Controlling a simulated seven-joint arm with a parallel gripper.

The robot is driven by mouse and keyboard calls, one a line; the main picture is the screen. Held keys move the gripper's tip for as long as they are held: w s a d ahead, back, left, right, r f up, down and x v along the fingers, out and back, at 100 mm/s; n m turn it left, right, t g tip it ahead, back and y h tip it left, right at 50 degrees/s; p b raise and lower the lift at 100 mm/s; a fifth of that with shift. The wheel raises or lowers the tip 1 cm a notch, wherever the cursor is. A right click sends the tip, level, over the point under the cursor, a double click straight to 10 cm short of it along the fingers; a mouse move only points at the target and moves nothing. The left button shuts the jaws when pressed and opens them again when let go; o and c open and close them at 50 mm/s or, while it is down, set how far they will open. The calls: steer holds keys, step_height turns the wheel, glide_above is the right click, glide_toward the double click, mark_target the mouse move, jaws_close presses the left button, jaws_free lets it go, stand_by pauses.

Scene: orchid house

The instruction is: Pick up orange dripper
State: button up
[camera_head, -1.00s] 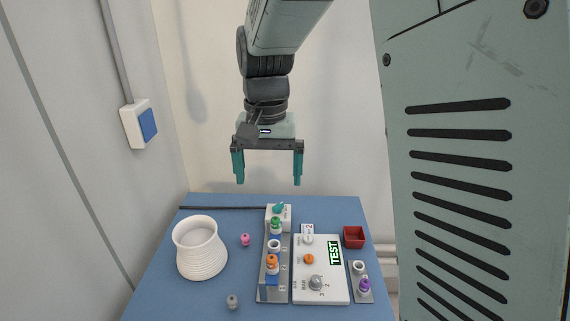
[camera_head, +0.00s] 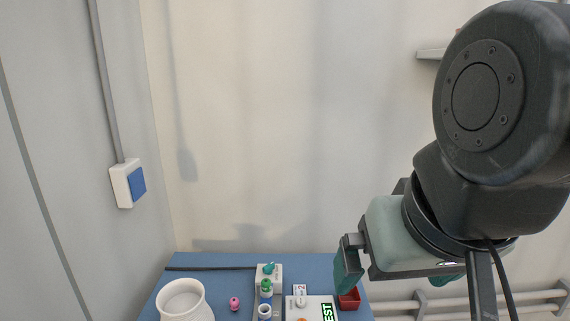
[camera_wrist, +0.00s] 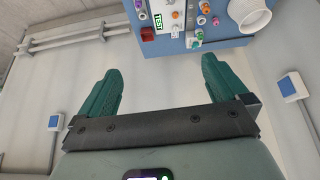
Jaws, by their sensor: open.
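The orange dripper (camera_wrist: 205,8) stands in the narrow rack (camera_head: 277,283) on the blue table, near the top edge of the wrist view. It is below the frame in the head view. My gripper (camera_head: 400,285) is open and empty, up and to the right of the rack in the head view. In the wrist view its two teal fingers (camera_wrist: 160,80) are spread wide, well apart from the dripper.
The rack also holds a green dripper (camera_head: 266,286). Walls border the table.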

steer(key=c, duration=0.8)
steer(key=shift+w, duration=0.15)
steer(key=w+a+f+n+g+h, duration=0.5)
steer(key=w+a+f+n, duration=0.5)
steer(key=w, duration=0.3)
steer(key=w+a+f+n+t+h, duration=0.1)
steer(key=a+f+n+t+h, duration=0.25)
steer(key=a+f+n, duration=0.55)
steer(key=w+a+f+n+t+h, duration=0.2)
steer(key=a+f+n+h, duration=0.2)
steer(key=f, duration=0.8)
steer(key=shift+y, duration=0.25)
steer(key=x, duration=1)
steer(key=shift+s+d, duration=0.1)
steer(key=shift+s, duration=0.1)
